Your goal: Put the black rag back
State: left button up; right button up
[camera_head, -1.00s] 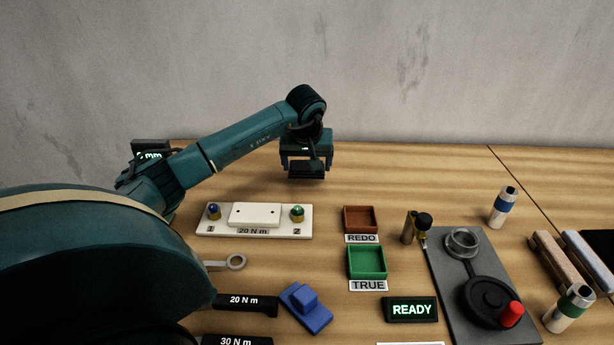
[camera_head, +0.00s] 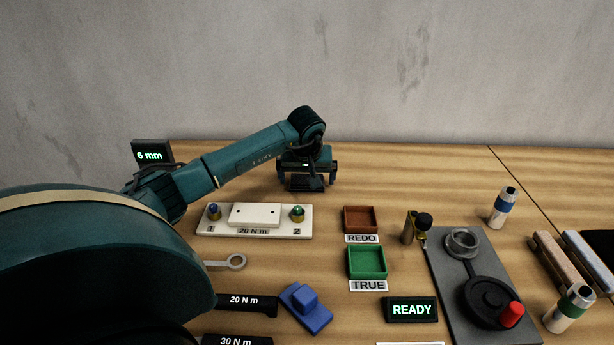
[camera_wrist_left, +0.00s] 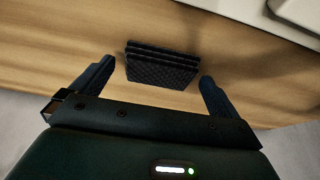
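The black rag (camera_wrist_left: 160,66) is a folded, quilted dark pad in the left wrist view. It lies between the two fingers of my left gripper (camera_wrist_left: 158,78), with a narrow gap on each side. In the head view the rag (camera_head: 306,183) shows dark below the palm, low over the back of the wooden table, behind the white 20 N m plate. My left gripper (camera_head: 309,182) is around it with its fingers apart. Whether the rag rests fully on the wood is hard to tell. My right gripper is not in view.
The white plate (camera_head: 254,232) stands in front of the gripper. The REDO tray (camera_head: 375,229) and green TRUE tray (camera_head: 366,275) are to its right. A 6 mm display (camera_head: 150,155) stands at the back left.

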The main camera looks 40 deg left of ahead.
pick_arm(q)
jog(key=shift+r, duration=0.3)
jog(key=v, duration=1.1)
jog(key=shift+r, duration=0.35)
jog(key=shift+d, duration=0.1)
